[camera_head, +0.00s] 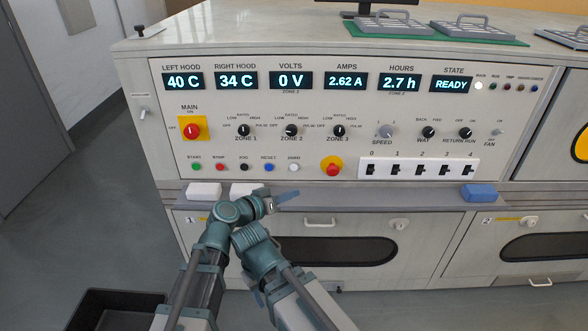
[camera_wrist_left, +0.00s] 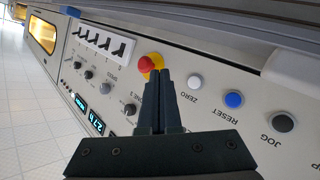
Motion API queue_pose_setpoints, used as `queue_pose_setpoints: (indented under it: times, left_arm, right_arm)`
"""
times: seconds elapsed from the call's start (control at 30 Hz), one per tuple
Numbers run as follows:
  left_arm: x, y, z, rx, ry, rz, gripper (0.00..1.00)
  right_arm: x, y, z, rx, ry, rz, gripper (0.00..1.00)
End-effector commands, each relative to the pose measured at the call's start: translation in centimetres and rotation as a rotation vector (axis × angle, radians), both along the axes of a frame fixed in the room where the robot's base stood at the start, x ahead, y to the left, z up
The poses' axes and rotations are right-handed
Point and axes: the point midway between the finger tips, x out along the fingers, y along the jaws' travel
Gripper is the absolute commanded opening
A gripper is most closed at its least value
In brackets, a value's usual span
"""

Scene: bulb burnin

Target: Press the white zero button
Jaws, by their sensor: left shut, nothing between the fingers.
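The white zero button (camera_head: 293,167) is the rightmost of the small round buttons in the row low on the panel. In the left wrist view the zero button (camera_wrist_left: 194,81) is to the right of the fingertips, with its ZERO label beside it. My left gripper (camera_head: 288,196) is just below the button row in the head view. In the left wrist view its fingers (camera_wrist_left: 165,75) are shut and empty, and appear apart from the button. My right gripper is not in view.
The red emergency button (camera_head: 332,169) on its yellow base is right of the zero button; the blue reset button (camera_head: 268,167) is left of it. A ledge (camera_head: 350,199) runs below the panel, with white blocks (camera_head: 204,190) and a blue block (camera_head: 479,192) on it.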

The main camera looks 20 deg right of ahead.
Motion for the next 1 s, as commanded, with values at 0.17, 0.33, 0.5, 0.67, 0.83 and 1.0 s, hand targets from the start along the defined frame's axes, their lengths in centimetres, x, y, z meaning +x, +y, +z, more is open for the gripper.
queue_pose_setpoints:
  times: [0.17, 0.33, 0.5, 0.67, 0.83, 1.0]
  left_arm:
    - [0.6, -0.2, 0.0, 0.001, 0.001, 0.000, 0.00]
    - [2.0, -0.6, 0.0, 0.001, 0.001, 0.000, 0.00]
    - [4.0, -1.1, 0.0, 0.001, 0.001, 0.000, 0.00]
    - [6.2, -1.8, 0.0, 0.001, 0.001, 0.000, 0.00]
    - [7.9, -2.3, 0.0, 0.001, 0.001, 0.000, 0.00]
    - [8.5, -2.4, 0.0, 0.001, 0.001, 0.000, 0.00]
  right_arm:
    - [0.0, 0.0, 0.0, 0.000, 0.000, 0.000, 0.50]
    - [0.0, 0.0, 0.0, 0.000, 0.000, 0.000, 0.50]
    - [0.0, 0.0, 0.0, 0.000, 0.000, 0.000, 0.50]
    - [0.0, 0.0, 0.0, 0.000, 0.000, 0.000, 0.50]
    - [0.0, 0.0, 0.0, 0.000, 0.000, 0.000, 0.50]
    - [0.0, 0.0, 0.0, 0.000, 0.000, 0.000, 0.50]
